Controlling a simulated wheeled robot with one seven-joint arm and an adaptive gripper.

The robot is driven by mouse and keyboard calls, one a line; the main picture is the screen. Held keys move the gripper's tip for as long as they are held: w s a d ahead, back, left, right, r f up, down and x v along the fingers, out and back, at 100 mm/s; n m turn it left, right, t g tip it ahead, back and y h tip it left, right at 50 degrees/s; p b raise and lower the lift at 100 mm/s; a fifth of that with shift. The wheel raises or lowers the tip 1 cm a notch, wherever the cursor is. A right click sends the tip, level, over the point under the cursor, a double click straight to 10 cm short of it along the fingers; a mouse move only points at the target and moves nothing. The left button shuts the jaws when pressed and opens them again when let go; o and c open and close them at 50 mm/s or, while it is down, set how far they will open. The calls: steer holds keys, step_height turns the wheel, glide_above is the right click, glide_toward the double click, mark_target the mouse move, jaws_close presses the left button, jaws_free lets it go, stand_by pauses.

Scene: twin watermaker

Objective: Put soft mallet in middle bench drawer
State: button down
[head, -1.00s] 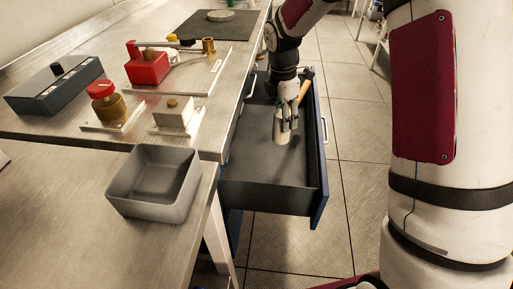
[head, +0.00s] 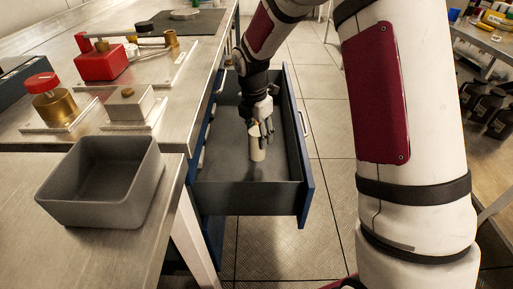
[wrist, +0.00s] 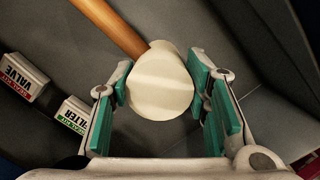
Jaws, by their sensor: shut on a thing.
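The soft mallet has a cream cylindrical head (head: 257,148) and a wooden handle, which shows in the wrist view (wrist: 112,28). My gripper (head: 260,129) is shut on the mallet's head, with its teal pads on either side of it in the wrist view (wrist: 162,88). The handle points to the upper left there; it is hidden in the head view. The gripper reaches down inside the open bench drawer (head: 250,197), which has a dark grey inside and a blue front. The mallet's head is upright within the drawer walls. I cannot tell whether it touches the drawer floor.
A grey open bin (head: 105,180) and a red-capped brass fitting (head: 50,100) stand on the bench. The drawer's front part is clear.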

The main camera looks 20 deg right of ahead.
steer(key=shift+f+b, duration=0.9)
steer(key=shift+f, duration=1.4)
steer(key=shift+f, duration=0.1)
steer(key=c, duration=0.9)
jaws_free()
steer(key=shift+f, duration=0.1)
